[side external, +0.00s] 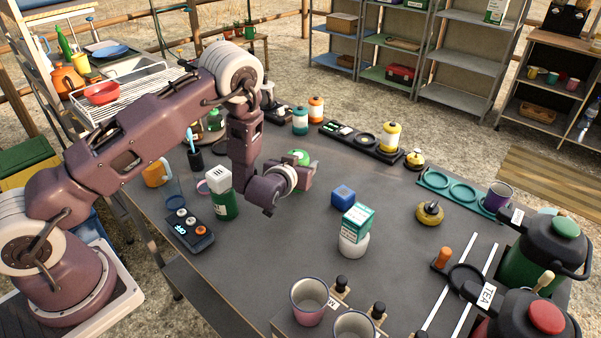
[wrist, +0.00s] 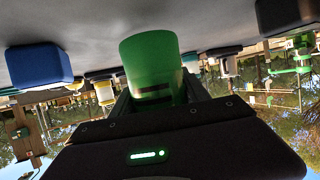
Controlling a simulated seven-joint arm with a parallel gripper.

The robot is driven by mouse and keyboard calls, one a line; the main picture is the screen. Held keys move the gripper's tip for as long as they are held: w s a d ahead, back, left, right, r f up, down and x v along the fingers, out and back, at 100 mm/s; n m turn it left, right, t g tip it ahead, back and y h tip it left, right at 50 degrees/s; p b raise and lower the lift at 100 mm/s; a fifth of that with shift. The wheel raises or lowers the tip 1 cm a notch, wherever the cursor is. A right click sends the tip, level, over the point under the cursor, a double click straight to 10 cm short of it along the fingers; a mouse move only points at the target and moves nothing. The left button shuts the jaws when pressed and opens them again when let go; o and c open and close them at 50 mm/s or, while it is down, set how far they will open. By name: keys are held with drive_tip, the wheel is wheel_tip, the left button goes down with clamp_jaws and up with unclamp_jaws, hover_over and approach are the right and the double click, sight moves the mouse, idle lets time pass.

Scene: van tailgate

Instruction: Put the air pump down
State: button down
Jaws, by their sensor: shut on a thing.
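The air pump, which I take to be the green, round-bodied thing (wrist: 150,62) in the wrist view, is between the fingers of my gripper (wrist: 158,98). The wrist view is upside down, with the table at its top, and the pump's wide end points toward the table. In the side view my gripper (side external: 303,176) is low over the middle of the table, turned sideways. Only a green part of the pump (side external: 299,157) shows there, behind the gripper. I cannot tell whether the pump touches the table.
A blue cube (side external: 343,195) stands right of my gripper, with a green-and-white box (side external: 357,221) on a white round thing (side external: 353,243) nearer the camera. Bare table (side external: 290,240) lies in front of my gripper.

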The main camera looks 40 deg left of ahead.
drive_tip(key=shift+f, duration=1)
drive_tip(key=c, duration=0.6)
unclamp_jaws()
drive_tip(key=shift+f, duration=0.15)
drive_tip(key=shift+o, duration=0.2)
